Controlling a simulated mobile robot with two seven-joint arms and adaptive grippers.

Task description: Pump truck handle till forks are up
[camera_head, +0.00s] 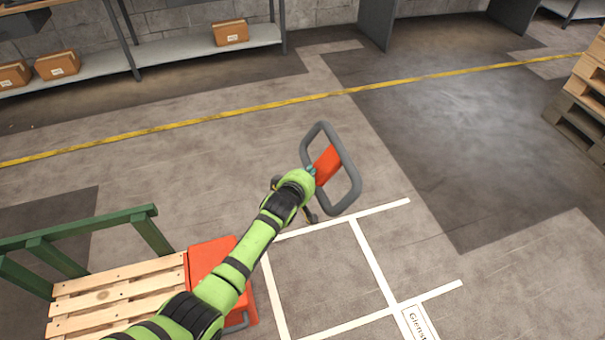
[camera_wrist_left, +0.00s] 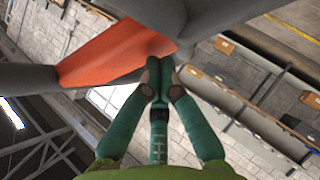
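The truck handle, a grey loop (camera_head: 347,185) with an orange centre piece (camera_head: 327,166), stands above the floor in the head view. My left gripper (camera_head: 311,172) is at the lower left of that orange piece. In the left wrist view its teal fingers (camera_wrist_left: 160,70) come close together at the orange piece (camera_wrist_left: 120,45), beside the grey bar (camera_wrist_left: 28,79). Whether they are closed around part of the handle cannot be made out. The orange truck body (camera_head: 212,252) is partly behind my left arm. The forks are hidden. My right gripper is not in view.
A wooden pallet (camera_head: 115,290) with a green rail (camera_head: 80,230) is beside the truck body. A shelf (camera_head: 180,50) with cardboard boxes stands at the back left. Stacked pallets (camera_head: 583,105) are at the right edge. The floor right of the handle is clear.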

